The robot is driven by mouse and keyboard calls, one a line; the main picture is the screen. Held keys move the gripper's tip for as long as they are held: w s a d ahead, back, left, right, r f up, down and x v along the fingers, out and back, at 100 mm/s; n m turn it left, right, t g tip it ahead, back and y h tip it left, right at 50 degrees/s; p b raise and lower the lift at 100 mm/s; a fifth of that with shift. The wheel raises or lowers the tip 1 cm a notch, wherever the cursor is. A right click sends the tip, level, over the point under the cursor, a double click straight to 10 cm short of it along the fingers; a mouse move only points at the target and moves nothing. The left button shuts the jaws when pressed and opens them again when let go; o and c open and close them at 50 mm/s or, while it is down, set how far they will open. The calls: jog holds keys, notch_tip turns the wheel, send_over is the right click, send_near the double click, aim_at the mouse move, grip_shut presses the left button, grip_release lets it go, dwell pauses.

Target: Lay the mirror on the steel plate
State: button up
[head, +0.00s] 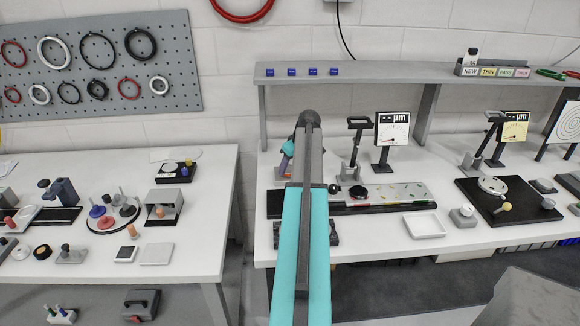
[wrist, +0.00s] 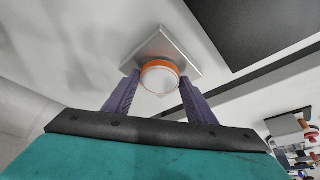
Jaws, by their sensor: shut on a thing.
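In the wrist view my gripper (wrist: 159,80) has its two purple fingers on either side of a round piece with a pale face and an orange rim, which I take as the mirror (wrist: 160,68). The gripper is shut on it. A square light-grey plate, likely the steel plate (wrist: 187,61), shows just beyond the mirror on a white surface. The mirror overlaps the plate in this view; I cannot tell whether they touch. In the head view my teal and grey arm reaches over the right bench, and the mirror and fingertips are hidden.
The right bench holds a dark rail (head: 274,204), a white tray (head: 424,226), a dial gauge (head: 392,130) and a dark mat (head: 475,196) with instruments. A shelf (head: 380,72) runs above the back. The left bench (head: 205,215) carries several small tools; a gap separates the benches.

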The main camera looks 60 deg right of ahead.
jog(key=shift+f, duration=0.2)
dwell(0.5)
jog(key=o, duration=1.2)
jog(key=shift+r, duration=0.15)
jog(key=shift+s+r+p, duration=0.1)
jog(key=shift+r+p, duration=0.45)
jog(key=shift+r, duration=0.85)
jog(key=o, duration=0.4)
